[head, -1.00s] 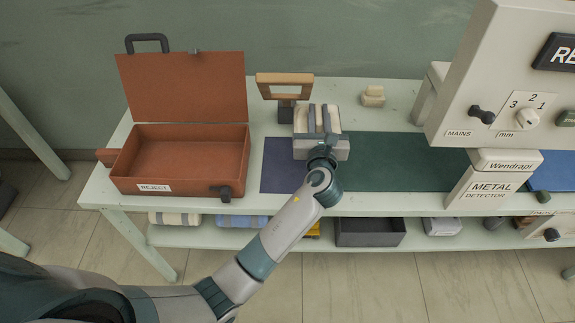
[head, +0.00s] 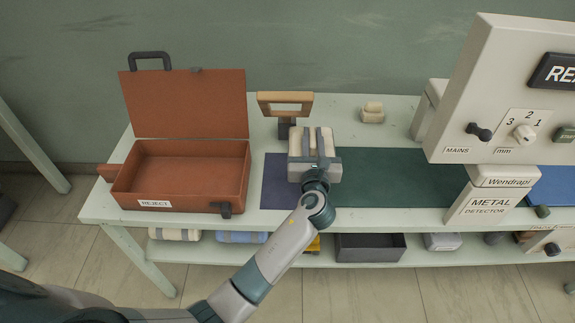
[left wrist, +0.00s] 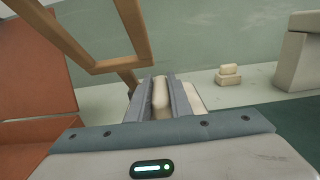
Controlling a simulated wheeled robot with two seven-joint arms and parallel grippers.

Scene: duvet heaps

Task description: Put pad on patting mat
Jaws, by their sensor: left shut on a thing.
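My left gripper (head: 318,142) is shut on a cream pad (head: 302,147), which shows between its two grey fingers. In the left wrist view the pad (left wrist: 160,92) shows between the fingers too, with more cream surface to their right. The gripper is over the table where a purple mat (head: 276,185) meets a dark green mat (head: 395,172). I cannot tell which is the patting mat, or whether the pad touches a surface. My right gripper is not in view.
An open brown case marked REJECT (head: 180,182) stands at the left. Stacked cream blocks (head: 372,113) lie at the back. A large metal detector (head: 490,95) bounds the right. The green mat's middle is clear.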

